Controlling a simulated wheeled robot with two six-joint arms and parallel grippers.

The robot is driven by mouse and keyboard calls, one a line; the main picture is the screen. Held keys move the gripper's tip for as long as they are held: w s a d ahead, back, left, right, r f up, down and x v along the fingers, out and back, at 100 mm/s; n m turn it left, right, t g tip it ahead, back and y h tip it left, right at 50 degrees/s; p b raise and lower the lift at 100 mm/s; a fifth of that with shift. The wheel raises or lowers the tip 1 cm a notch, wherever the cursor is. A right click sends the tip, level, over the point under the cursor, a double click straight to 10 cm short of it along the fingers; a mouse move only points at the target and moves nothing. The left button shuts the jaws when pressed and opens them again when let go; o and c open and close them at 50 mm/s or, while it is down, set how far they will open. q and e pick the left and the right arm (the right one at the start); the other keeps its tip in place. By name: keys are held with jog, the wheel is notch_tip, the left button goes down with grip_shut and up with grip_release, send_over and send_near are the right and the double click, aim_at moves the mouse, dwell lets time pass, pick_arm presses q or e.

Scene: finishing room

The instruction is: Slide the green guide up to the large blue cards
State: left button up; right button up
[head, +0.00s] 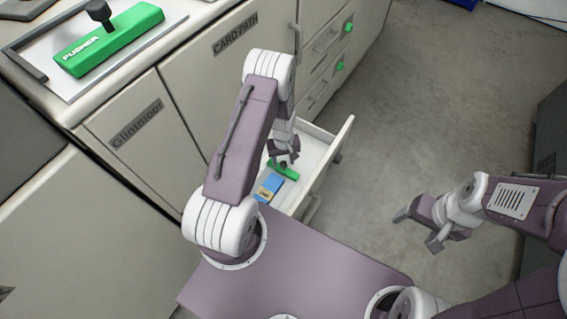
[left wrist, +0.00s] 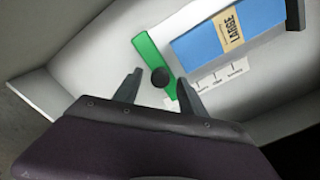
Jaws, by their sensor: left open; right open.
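The green guide (head: 285,172) lies in the open white drawer; it also shows in the left wrist view (left wrist: 146,47) as a flat bar with a round black knob (left wrist: 160,77). The large blue cards (head: 270,184) lie beside it, with a tan band reading "LARGE" in the left wrist view (left wrist: 265,17). A narrow strip of drawer floor separates guide and cards. My left gripper (head: 286,162) is open above the guide; in the left wrist view its fingertips (left wrist: 159,77) appear on either side of the knob. Contact cannot be told. My right gripper (head: 420,227) is open and empty, away from the drawer.
The drawer's walls (head: 332,160) surround the guide and cards. Small printed white labels (left wrist: 220,76) mark its floor beside the cards. A green pusher (head: 108,40) with a black knob sits on a tray on the counter. Grey floor (head: 430,100) right of the drawer is clear.

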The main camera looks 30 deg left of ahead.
pick_arm(q)
jog(key=shift+f, duration=0.25)
grip_shut()
dwell(1.3)
